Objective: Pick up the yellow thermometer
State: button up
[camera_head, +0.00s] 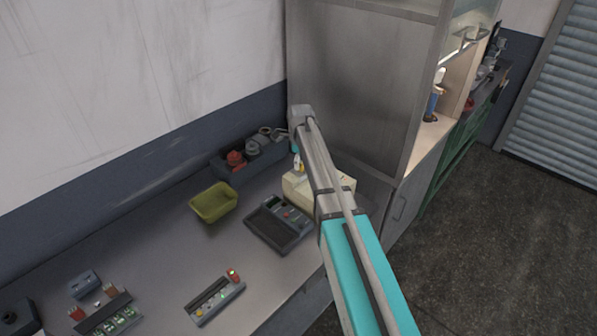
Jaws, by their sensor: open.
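A small yellow and white item (299,163) shows just left of my arm, at the beige box on the bench. It is partly covered by my arm and too small for me to tell whether it is the yellow thermometer. No other thing that I can make out as a thermometer shows. My arm reaches up from the lower right over the bench's right end, its upper joint in front of the metal cabinet. I cannot make out my gripper; the arm hides the area behind it.
The grey bench (150,260) carries an olive tray (214,203), a dark bin (226,172) with a red-capped item, a dark keypad device (279,224) and a beige box (338,180). Small racks stand at the front left. A tall metal cabinet (355,85) stands behind my arm.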

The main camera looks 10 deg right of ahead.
jog(key=shift+f+b, duration=1)
jog(key=shift+f, duration=0.25)
grip_shut()
